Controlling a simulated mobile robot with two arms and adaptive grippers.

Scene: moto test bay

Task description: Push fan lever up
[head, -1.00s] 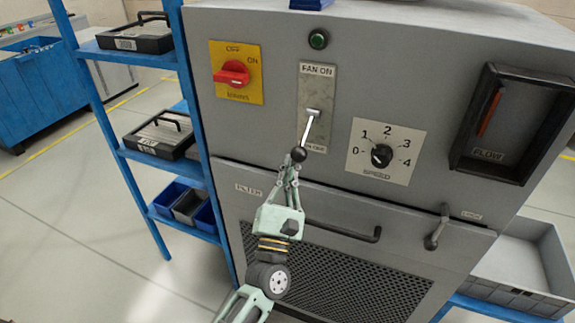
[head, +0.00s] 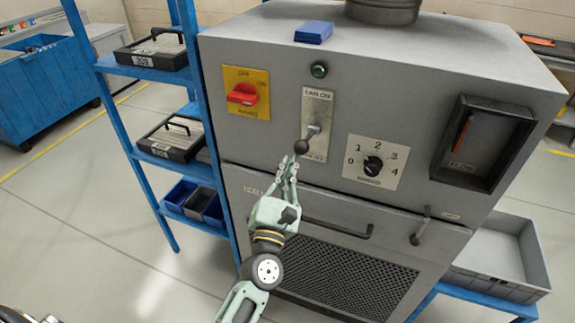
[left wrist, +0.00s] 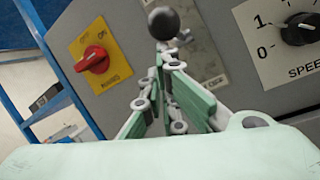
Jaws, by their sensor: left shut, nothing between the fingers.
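The fan lever (head: 309,136) has a dark ball knob (head: 301,146) and sits on a metal plate (head: 316,107) labelled FAN ON at the top. The lever sticks out from the plate, slanting slightly down and left in the head view. My left gripper (head: 289,162) is shut and empty, its tips just below the knob and seemingly against it; exact contact is hard to tell. In the left wrist view the knob (left wrist: 163,22) shows just beyond the shut fingertips (left wrist: 166,52). The lower end of the plate is partly hidden. My right gripper is not in view.
A red switch (head: 242,94) on a yellow plate is left of the lever. A speed dial (head: 373,165) is at its right. A green button (head: 319,70) is above. A handle (head: 340,229) protrudes below. A blue shelf rack (head: 185,70) stands left.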

